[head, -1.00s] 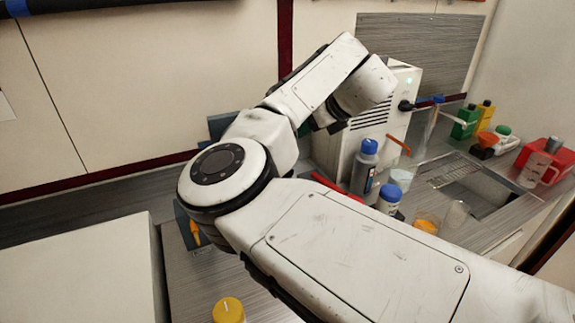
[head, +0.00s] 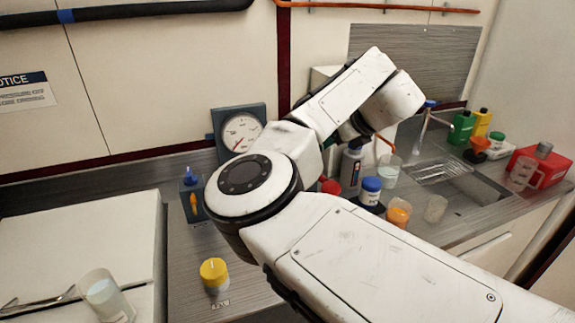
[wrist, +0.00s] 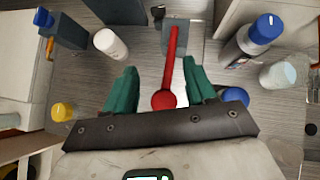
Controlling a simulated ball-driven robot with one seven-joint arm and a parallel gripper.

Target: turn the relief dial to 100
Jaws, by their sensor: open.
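A yellow-topped round knob (head: 214,272) with a pale mark on top stands on the counter at the lower middle of the head view. A small label lies in front of it, too small to read. It looks like the dial, but I cannot confirm the name or setting. It also shows at the left of the wrist view (wrist: 62,112). A round gauge (head: 241,132) with a red needle stands against the wall. My gripper (wrist: 159,65) is open and empty, its green fingers either side of a red lever (wrist: 170,65) with a ball end. Contact is not clear.
A blue box with an orange lever (head: 193,196) stands left of my arm. A blue-capped bottle (wrist: 255,38), a white bottle (wrist: 110,44) and a beaker (wrist: 277,75) flank the gripper. Another beaker (head: 104,295) is at front left. A sink (head: 462,190) lies right.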

